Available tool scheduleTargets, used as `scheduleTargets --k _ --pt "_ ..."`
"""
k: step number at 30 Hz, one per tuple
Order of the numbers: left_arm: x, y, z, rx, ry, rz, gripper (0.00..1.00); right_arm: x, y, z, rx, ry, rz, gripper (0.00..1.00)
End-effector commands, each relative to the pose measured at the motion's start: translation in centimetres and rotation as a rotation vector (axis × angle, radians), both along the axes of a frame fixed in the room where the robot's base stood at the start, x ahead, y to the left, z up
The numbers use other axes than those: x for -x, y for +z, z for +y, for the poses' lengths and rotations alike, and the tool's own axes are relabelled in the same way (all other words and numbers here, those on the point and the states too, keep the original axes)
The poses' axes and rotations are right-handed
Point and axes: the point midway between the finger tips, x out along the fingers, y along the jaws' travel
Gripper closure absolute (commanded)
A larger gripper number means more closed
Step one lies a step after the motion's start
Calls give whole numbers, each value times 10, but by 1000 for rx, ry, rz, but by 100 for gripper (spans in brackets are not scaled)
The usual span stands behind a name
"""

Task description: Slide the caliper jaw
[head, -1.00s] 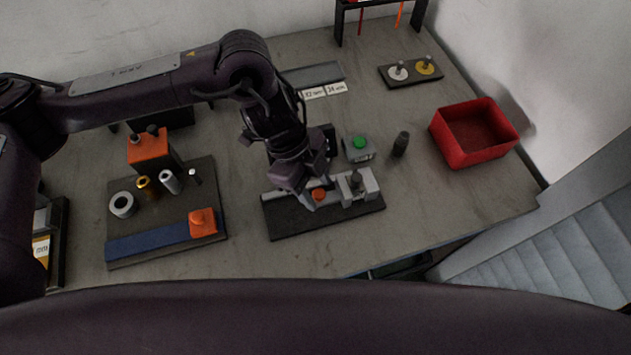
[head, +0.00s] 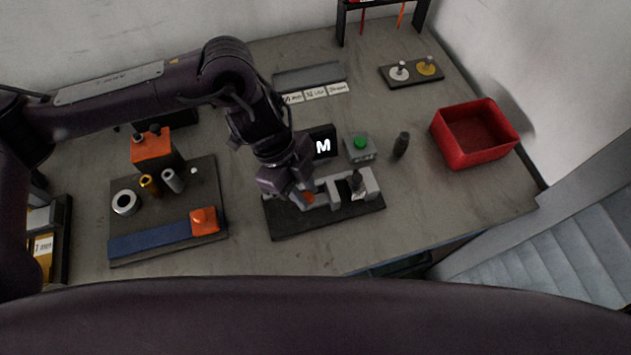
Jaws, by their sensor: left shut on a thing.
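The caliper sits on a black base plate (head: 325,222) near the middle of the table. It has a light grey fixed jaw (head: 371,184) at the right and a grey sliding jaw (head: 335,193) to its left. A small dark part (head: 357,182) stands between the jaws, with a gap to the sliding jaw. My left gripper (head: 303,202) is over the left end of the caliper, shut on the orange knob (head: 309,198) of the sliding jaw. The gripper hides part of the knob and the rail. My right gripper is not in view.
A black display (head: 322,143) showing "M" and a green-button box (head: 360,148) stand behind the caliper. A dark cylinder (head: 401,144) and a red bin (head: 472,133) are to the right. A tray of parts (head: 213,178) lies left. Bare table lies in front.

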Motion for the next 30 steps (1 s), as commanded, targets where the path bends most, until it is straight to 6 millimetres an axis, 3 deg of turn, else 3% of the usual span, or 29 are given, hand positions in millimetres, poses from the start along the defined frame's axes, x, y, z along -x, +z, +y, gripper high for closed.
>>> scheduleTargets --k 11,12,16,25,30 --pt "3 0 10 -5 0 0 100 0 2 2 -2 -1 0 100" --pt "3 0 10 -5 1 -1 72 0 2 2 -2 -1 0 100" --pt "3 0 9 -4 0 -1 56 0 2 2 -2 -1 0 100" --pt "2 2 9 -1 0 -2 56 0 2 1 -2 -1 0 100" --pt "-2 21 16 0 1 -5 56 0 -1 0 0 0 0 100"
